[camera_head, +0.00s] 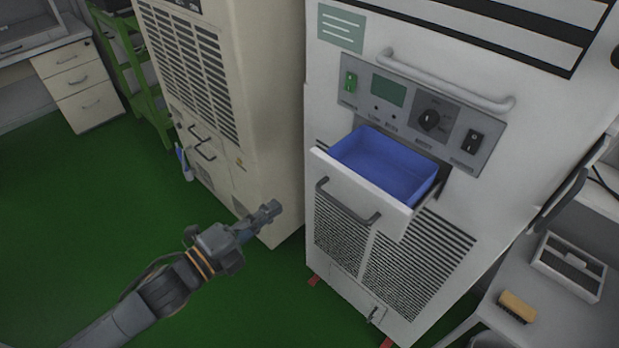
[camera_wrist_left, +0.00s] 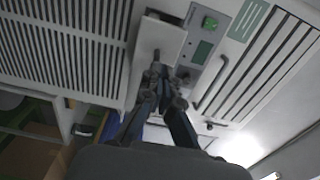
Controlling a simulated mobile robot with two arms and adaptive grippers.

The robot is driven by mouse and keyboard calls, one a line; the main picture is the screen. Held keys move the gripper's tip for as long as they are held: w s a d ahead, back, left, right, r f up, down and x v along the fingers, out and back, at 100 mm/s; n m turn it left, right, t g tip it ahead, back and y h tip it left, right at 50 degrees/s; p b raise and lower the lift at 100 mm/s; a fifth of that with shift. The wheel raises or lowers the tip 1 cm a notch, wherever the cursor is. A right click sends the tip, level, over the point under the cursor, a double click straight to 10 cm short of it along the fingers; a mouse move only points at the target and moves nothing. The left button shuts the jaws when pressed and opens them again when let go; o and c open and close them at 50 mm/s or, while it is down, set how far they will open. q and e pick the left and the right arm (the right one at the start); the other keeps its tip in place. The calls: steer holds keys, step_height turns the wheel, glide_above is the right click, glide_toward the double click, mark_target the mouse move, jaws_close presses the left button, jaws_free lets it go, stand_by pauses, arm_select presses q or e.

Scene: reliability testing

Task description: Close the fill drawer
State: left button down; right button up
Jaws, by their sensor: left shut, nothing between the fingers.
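The fill drawer (camera_head: 393,219) is pulled out of the white cabinet (camera_head: 325,258), below its control panel. Its blue inner tray (camera_head: 385,165) shows empty, and a grey bar handle (camera_head: 347,204) runs across the white front. My left gripper (camera_head: 271,209) is shut and empty, left of the drawer front and apart from it. In the left wrist view the closed fingertips (camera_wrist_left: 156,70) overlap the white drawer front (camera_wrist_left: 160,42) in the picture. My right gripper is not in view.
A beige cabinet (camera_head: 268,145) stands close on the left, behind my left gripper. A grey table (camera_head: 540,325) with a yellow-brown brush (camera_head: 517,306) and a white box (camera_head: 569,264) is at lower right. Green floor (camera_head: 60,230) is open at left.

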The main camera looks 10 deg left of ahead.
mark_target(320, 174)
arm_select(q)
steer(key=p+x, duration=0.2)
steer(key=x, duration=0.8)
steer(key=shift+r+p, duration=0.1)
steer(key=shift+p, duration=0.3)
steer(key=shift+w+d, duration=0.45)
steer(key=shift+w, duration=0.1)
steer(key=b+x, duration=0.3)
steer(key=x, duration=1.2)
steer(key=shift+w+r, duration=0.1)
steer(key=shift+r, duration=0.05)
steer(key=shift+a, duration=0.1)
